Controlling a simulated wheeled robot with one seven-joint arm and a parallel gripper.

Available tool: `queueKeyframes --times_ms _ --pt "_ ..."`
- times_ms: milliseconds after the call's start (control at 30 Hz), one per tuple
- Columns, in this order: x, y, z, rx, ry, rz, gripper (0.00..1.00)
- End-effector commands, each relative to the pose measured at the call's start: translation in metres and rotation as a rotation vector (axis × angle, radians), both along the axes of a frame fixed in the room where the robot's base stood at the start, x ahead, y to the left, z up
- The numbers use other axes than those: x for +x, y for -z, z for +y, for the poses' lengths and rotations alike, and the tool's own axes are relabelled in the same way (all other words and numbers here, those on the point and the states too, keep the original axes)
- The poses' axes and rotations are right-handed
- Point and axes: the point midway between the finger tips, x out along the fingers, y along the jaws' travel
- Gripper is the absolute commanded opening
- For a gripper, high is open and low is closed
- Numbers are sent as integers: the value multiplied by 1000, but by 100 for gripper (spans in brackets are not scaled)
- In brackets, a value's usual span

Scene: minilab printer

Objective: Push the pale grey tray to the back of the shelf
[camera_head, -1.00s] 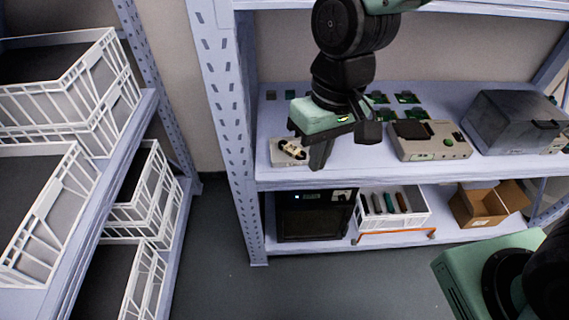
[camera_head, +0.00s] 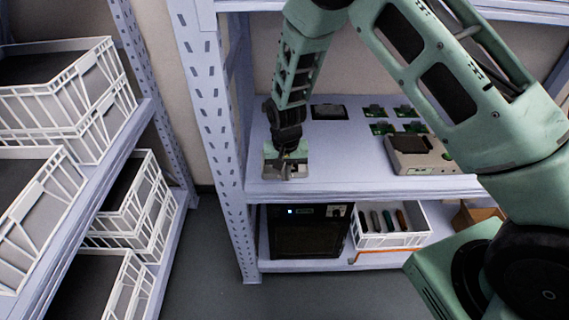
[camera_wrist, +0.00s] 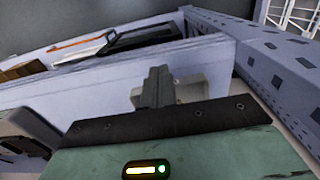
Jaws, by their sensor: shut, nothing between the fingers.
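The pale grey tray (camera_head: 301,171) is at the left front of the shelf, close to the front edge. My gripper (camera_head: 286,172) points down in front of it and hides most of it, including whatever lies in it. In the wrist view the shut fingers (camera_wrist: 156,88) stand in front of a pale grey piece (camera_wrist: 192,91) that looks like the tray. I cannot tell whether the fingers touch it. My gripper holds nothing.
A blue-grey upright (camera_head: 222,130) stands just left of the tray. Several green boards (camera_head: 382,128) and a grey device (camera_head: 420,155) are further right on the shelf (camera_head: 345,165). A black oven-like box (camera_head: 305,235) and a white crate (camera_head: 392,240) stand below.

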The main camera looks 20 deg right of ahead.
Motion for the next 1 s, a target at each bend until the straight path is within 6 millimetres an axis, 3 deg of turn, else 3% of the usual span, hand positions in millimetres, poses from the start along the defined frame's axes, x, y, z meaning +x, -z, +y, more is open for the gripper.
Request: queueKeyframes --times_ms 267,300,500,1000 --pt "-1 55 0 0 -2 4 0" --pt "10 49 -3 1 0 -2 0" --pt "32 51 -9 1 -1 0 0" --pt "39 52 -11 1 -2 0 0"
